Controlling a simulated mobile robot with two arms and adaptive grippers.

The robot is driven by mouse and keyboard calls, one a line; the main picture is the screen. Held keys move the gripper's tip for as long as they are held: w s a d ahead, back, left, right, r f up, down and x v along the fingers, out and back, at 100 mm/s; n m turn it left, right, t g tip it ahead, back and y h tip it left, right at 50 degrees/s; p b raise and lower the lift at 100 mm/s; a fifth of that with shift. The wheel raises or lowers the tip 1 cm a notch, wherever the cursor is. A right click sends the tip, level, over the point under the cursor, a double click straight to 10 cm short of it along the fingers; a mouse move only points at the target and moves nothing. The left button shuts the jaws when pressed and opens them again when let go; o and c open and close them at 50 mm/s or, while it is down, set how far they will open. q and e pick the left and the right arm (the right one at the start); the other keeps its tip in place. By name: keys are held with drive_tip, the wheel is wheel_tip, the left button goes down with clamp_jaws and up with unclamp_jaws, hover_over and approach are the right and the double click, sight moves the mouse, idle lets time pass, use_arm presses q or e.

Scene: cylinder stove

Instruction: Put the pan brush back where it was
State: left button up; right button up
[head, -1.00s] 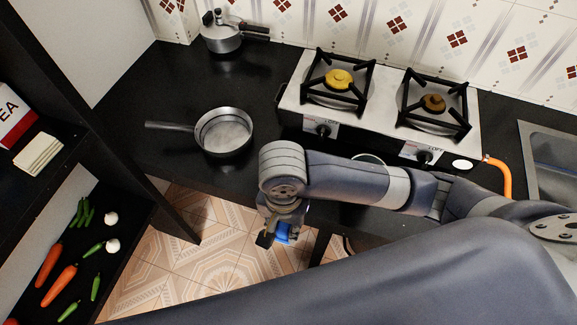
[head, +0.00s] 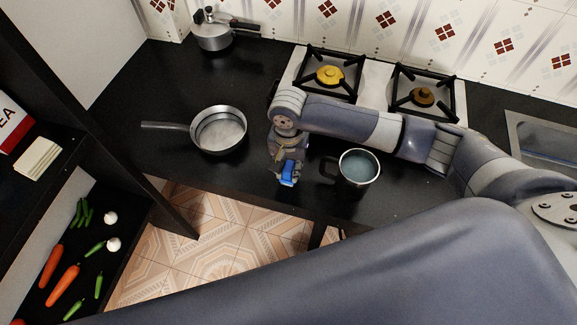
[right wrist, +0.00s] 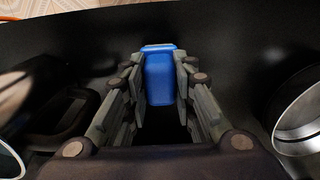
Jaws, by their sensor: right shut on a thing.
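The blue pan brush (head: 289,171) is between the fingers of my right gripper (head: 284,179), above the black counter near its front edge. In the right wrist view the blue brush (right wrist: 159,78) sits between both fingers; only its blue part shows. Whether it touches the counter I cannot tell. My left gripper is not in view.
A saucepan (head: 218,130) stands left of my right gripper, and a pot of liquid (head: 358,166) stands close on its right. The two-burner stove (head: 372,80) is behind my right arm. A pressure cooker (head: 213,32) stands at the back left.

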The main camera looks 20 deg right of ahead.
sight(288, 167)
drive_tip(key=shift+f, duration=0.45)
drive_tip(key=o, duration=1)
drive_tip(key=shift+f, duration=0.1)
drive_tip(key=shift+o, duration=0.2)
wheel_tip(288, 167, up, 12)
drive_tip(key=b, duration=0.1)
